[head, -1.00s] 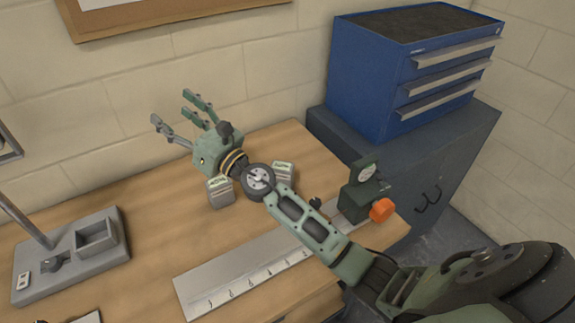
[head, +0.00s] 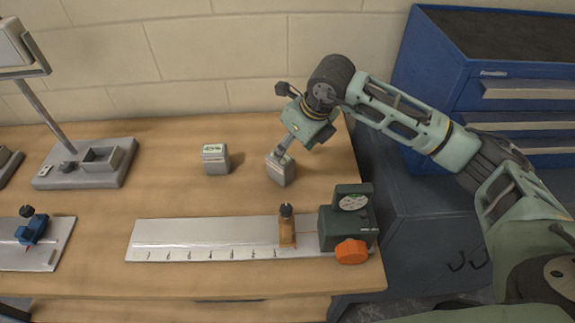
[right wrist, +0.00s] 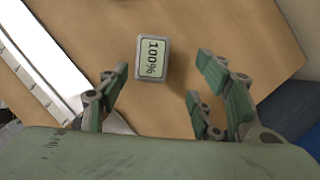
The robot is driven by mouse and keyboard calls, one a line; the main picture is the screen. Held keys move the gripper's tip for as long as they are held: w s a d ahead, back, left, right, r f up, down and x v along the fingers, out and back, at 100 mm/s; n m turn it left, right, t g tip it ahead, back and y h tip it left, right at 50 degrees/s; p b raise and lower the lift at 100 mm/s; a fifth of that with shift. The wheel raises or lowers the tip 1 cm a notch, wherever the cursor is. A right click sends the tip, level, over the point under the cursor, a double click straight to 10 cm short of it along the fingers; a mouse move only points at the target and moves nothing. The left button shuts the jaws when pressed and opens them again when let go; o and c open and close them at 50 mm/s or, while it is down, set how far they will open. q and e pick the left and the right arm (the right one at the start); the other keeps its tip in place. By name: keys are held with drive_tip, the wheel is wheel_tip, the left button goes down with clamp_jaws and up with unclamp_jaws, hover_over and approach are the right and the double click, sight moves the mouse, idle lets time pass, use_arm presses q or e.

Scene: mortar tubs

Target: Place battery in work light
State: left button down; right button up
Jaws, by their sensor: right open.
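The work light has a grey base (head: 60,178) with an open square bay (head: 102,158) at the left, and its post rises to a lamp head (head: 15,45). A grey battery (head: 215,160) stands upright mid-table. A second battery (head: 281,172) stands to its right, under my right gripper (head: 287,148). In the right wrist view this battery (right wrist: 152,58) shows a "100%" label, just ahead of and between the spread fingers (right wrist: 160,80). The right gripper is open and points down; I cannot tell whether it touches the battery. My left gripper is out of view.
A ruler plate (head: 200,240) with a brown slider (head: 287,230) and a dark green device with an orange knob (head: 351,251) lies along the front. A blue tool (head: 32,230) sits on a plate at front left. A blue drawer cabinet (head: 490,90) stands at right.

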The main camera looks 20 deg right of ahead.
sight(284, 159)
drive_tip(key=a+f+p, duration=0.1)
drive_tip(key=w+f, duration=0.1)
drive_tip(key=shift+a+f+p, duration=0.3)
drive_tip(key=shift+a+p, duration=0.05)
drive_tip(key=shift+a, duration=0.05)
drive_tip(key=p+x, duration=0.1)
drive_tip(key=x, duration=0.2)
drive_tip(key=shift+s+f, duration=0.1)
drive_tip(key=shift+f, duration=0.1)
drive_tip(key=shift+a+f, duration=0.1)
drive_tip(key=shift+f, duration=0.2)
drive_tip(key=c, duration=0.4)
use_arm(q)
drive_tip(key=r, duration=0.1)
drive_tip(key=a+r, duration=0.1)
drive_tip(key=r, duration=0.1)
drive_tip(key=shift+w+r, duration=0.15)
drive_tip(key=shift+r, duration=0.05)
use_arm(e)
drive_tip(key=shift+r, duration=0.1)
clamp_jaws()
